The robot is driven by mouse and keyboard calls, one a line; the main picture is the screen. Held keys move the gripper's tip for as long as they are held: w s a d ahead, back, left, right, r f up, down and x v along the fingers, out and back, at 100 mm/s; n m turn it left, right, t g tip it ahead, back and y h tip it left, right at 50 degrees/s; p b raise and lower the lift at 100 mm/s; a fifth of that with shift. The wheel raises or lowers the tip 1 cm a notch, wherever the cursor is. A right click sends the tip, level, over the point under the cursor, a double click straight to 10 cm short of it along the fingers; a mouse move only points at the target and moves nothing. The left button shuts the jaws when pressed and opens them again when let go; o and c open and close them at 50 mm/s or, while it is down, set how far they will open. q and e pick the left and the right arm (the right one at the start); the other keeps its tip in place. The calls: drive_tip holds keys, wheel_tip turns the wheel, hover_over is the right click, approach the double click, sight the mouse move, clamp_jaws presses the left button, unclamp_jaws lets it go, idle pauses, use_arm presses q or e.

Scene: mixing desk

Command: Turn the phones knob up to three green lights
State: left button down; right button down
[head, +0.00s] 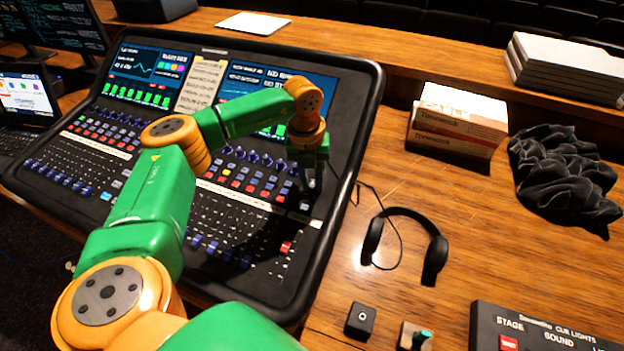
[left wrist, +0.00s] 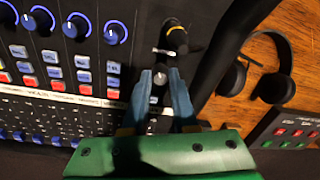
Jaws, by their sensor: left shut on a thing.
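The mixing desk (head: 352,140) fills the left and middle of the head view. My left arm reaches over it, and my left gripper (head: 310,185) points down at the desk's right side. In the left wrist view the two bluish fingers (left wrist: 163,82) are shut on a small dark knob with a pale top, the phones knob (left wrist: 157,77), near the desk's right edge. The fingers hide much of it. A black plug with a yellow ring (left wrist: 177,38) sits just beyond it. I cannot make out any lit green lights by the knob. My right gripper is not in view.
Rows of blue knobs (left wrist: 76,26) and buttons lie left of the fingers. Black headphones (head: 405,225) rest on the wood, their thin cable running to the desk. A cue lights box (head: 540,335), cartons (head: 458,120) and black cloth (head: 562,175) are at right.

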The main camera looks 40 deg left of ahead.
sight(313, 185)
use_arm(q)
drive_tip(key=m, duration=0.5)
drive_tip(key=shift+w, duration=0.1)
drive_tip(key=m, duration=0.5)
drive_tip(key=shift+y+b, duration=0.35)
drive_tip(key=shift+y, duration=0.05)
drive_tip(key=shift+r, duration=0.1)
drive_tip(key=c, duration=0.7)
unclamp_jaws()
drive_tip(key=shift+r, duration=0.25)
wheel_tip(313, 185, up, 6)
drive_tip(key=shift+d+r+b, duration=0.15)
drive_tip(key=shift+r+b, duration=0.1)
drive_tip(key=shift+b, duration=0.6)
